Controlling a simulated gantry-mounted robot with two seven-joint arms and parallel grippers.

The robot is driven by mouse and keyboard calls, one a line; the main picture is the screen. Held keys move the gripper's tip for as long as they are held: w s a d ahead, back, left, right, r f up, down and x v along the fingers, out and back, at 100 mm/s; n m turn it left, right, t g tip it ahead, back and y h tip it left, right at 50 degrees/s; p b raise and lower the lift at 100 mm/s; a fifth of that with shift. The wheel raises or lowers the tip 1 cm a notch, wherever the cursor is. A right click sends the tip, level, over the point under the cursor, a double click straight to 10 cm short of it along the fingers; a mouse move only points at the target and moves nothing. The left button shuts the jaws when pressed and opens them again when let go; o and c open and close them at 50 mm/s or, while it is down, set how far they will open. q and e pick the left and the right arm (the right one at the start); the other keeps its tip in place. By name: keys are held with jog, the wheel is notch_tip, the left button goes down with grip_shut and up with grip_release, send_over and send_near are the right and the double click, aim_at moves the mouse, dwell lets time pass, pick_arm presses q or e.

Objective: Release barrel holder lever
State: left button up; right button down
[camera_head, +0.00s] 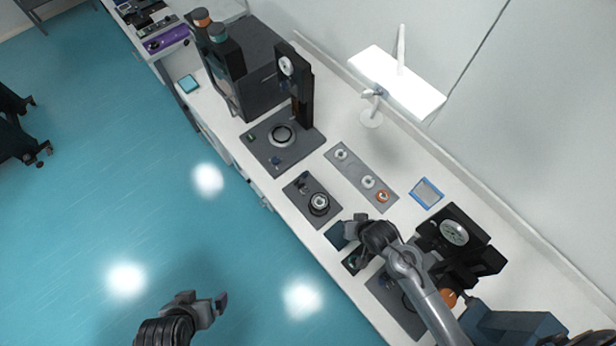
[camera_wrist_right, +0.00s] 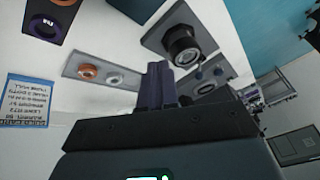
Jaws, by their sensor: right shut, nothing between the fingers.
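The likely barrel holder is a dark base plate (camera_head: 329,216) with a black-rimmed round holder (camera_head: 319,204) and small dark fittings (camera_head: 303,182) at its far end. I cannot tell which fitting is the lever. In the right wrist view the round holder (camera_wrist_right: 183,45) shows beyond my fingers, with small knobs (camera_wrist_right: 208,73) beside it. My right gripper (camera_head: 340,234) is shut and empty, near the holder's lower right side and apart from it. Its closed fingers also show in the wrist view (camera_wrist_right: 160,84). My left gripper (camera_head: 205,302) is open and empty over the floor.
A grey strip with several rings (camera_head: 361,177) lies behind the holder. A blue-edged card (camera_head: 427,193) lies on the white table.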

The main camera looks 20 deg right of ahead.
aim_at(303, 178)
jog(key=w+d+f+m+t+y+p, duration=0.1)
jog(key=w+f+m, duration=0.1)
jog(key=w, duration=1.3)
jog(key=shift+w+d+f+m+t+p, duration=0.15)
jog(key=shift+w+f+m+t+p, duration=0.15)
jog(key=shift+f+p, duration=0.1)
jog(key=b+x, duration=1)
jog(key=b, duration=0.2)
jog(key=shift+f, duration=0.25)
jog(key=a, duration=0.1)
jog(key=w+a+b, duration=0.1)
jog(key=a, duration=0.1)
jog(key=shift+w+r+b, duration=0.3)
jog(key=shift+w, duration=0.05)
jog(key=shift+w+a+r, duration=0.15)
jog(key=shift+a, duration=0.2)
